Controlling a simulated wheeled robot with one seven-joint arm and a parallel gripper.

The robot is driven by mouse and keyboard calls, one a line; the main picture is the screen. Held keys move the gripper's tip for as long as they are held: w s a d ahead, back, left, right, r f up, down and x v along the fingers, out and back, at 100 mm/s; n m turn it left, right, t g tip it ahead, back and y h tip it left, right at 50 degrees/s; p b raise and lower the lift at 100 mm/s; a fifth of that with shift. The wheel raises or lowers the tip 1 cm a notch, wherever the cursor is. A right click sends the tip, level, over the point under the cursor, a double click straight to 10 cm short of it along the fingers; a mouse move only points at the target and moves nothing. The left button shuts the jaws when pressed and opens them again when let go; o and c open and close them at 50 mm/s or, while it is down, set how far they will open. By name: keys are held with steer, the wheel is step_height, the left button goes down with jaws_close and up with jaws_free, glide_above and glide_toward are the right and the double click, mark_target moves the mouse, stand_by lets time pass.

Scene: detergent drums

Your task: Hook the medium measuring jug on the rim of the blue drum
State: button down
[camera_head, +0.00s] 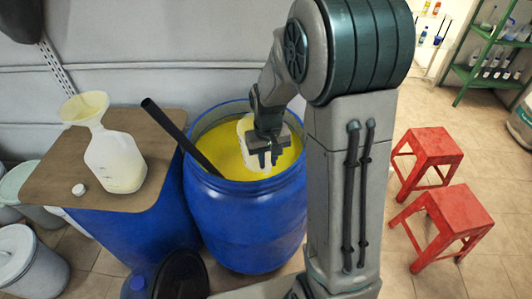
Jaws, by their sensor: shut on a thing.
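The blue drum (245,225) stands open in the middle of the view, with yellow liquid (222,140) inside. My gripper (268,160) is over the drum's opening, pointing down. It is shut on a pale, see-through measuring jug (242,127), which shows only as a whitish outline behind and around the fingers. Most of the jug is hidden by my gripper, and its handle cannot be made out. I cannot tell whether the jug touches the rim or the liquid.
A dark stick (180,135) leans out of the drum over its left rim. To the left, a brown board (60,170) on another blue drum bears a white jug (115,160) with a funnel (83,108) and a cap (79,190). Red stools (430,150) stand at right.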

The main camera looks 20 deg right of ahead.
step_height(320, 180, down, 12)
steer(key=b, duration=0.6)
steer(key=shift+f+b, duration=0.15)
steer(key=shift+b, duration=0.25)
stand_by(0.7)
stand_by(0.6)
steer(key=c, duration=1.2)
jaws_free()
step_height(320, 180, up, 14)
steer(key=shift+f+b, duration=0.1)
steer(key=shift+b, duration=0.7)
